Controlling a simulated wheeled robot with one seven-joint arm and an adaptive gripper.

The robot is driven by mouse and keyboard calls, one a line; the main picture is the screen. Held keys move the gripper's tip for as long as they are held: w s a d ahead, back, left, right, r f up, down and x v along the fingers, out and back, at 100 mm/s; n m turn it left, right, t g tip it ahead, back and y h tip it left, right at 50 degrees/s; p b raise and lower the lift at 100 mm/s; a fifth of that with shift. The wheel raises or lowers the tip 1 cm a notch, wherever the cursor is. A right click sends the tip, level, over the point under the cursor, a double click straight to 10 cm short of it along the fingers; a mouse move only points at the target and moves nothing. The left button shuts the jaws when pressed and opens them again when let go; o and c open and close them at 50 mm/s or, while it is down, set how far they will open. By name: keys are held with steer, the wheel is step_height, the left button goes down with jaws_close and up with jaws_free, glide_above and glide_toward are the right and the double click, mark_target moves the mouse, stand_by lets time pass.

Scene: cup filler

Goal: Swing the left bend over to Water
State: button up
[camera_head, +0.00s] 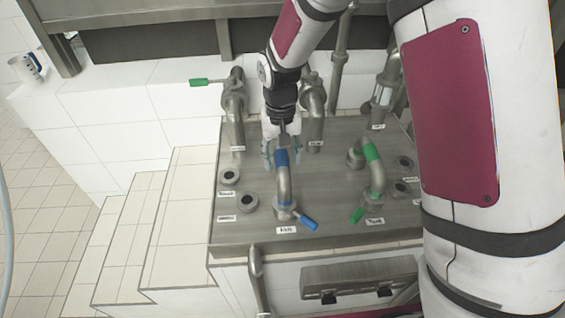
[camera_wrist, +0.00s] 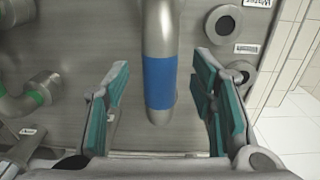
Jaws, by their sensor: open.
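The left bend (camera_head: 284,185) is a grey metal pipe with a blue band, and a blue lever (camera_head: 309,224) sits at its near foot. My gripper (camera_head: 281,157) is over its blue-banded far end. In the wrist view the bend (camera_wrist: 160,80) runs between my two open, teal-padded jaws (camera_wrist: 163,108), with a gap on each side. The Water label (camera_wrist: 257,3) shows at the top edge of the wrist view, beside a dark round port (camera_wrist: 222,25). That port (camera_head: 247,203) appears to be the nearer left one in the head view.
Another port (camera_head: 229,177) lies farther back on the left. A green-banded bend (camera_head: 371,165) with a green lever (camera_head: 357,215) stands to the right. Upright pipes (camera_head: 235,110) line the back of the steel top (camera_head: 325,225). Tiled steps (camera_head: 180,215) lie left.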

mark_target(283, 162)
steer(key=shift+f, duration=1.5)
jaws_close()
